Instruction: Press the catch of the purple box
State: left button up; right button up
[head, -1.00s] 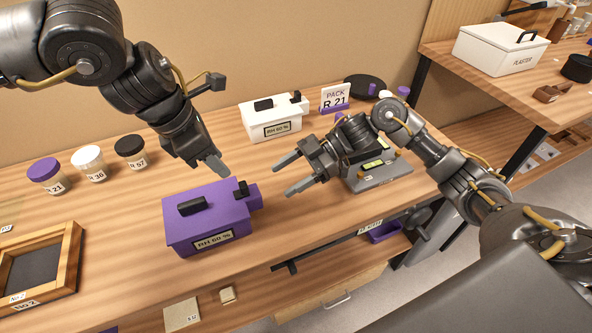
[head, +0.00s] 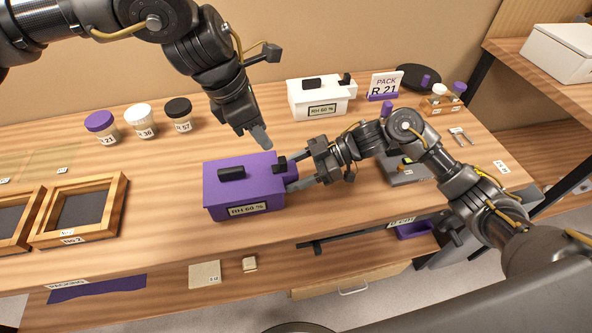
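The purple box (head: 222,197) stands closed on the workbench, with an "RH 60 %" label on its front. It has a black handle (head: 231,173) on its lid and a small black catch (head: 279,164) at the right end. My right gripper (head: 292,171) is open at that right end, one finger near the catch and the other lower, by the box's end. I cannot tell whether either finger touches the box. My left gripper (head: 261,137) hangs just behind and above the box, apparently empty. Its fingers overlap in this view, so its opening is unclear.
A white box (head: 309,101) with a similar label stands behind, beside the "PACK R 21" sign (head: 383,86). Several lidded jars (head: 141,122) stand at the back left. Wooden frames (head: 112,208) lie at the left. The bench is clear in front of the purple box.

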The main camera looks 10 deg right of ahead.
jog(key=c, duration=0.9)
pick_arm(q)
jog(key=shift+s+f, duration=0.1)
jog(key=c, duration=0.5)
pick_arm(e)
jog(key=shift+c, duration=0.3)
pick_arm(q)
jog(key=shift+s+f+g+h, duration=0.2)
jog(key=shift+g+h, duration=0.1)
jog(key=shift+h, duration=0.1)
jog(key=shift+c, duration=0.9)
jog(key=shift+s+a+f+m+g+h, duration=0.1)
jog(key=shift+s+f+m+g+h, duration=0.1)
jog(key=shift+m+g+h, duration=0.15)
grip_shut()
pick_arm(e)
jog(key=shift+d, duration=0.1)
pick_arm(q)
jog(key=a+f+h, duration=0.1)
jog(key=a+h, duration=0.1)
jog(key=a, duration=0.2)
jog(key=w+a+f+h, duration=0.1)
jog(key=a+h, duration=0.1)
jog(key=a, duration=0.2)
jog(key=a+f+h, duration=0.1)
jog(key=a+h, duration=0.1)
jog(key=a, duration=0.2)
jog(key=shift+w+a+f+h, duration=0.2)
jog(key=shift+w+a+h, duration=0.05)
jog(key=shift+a, duration=0.05)
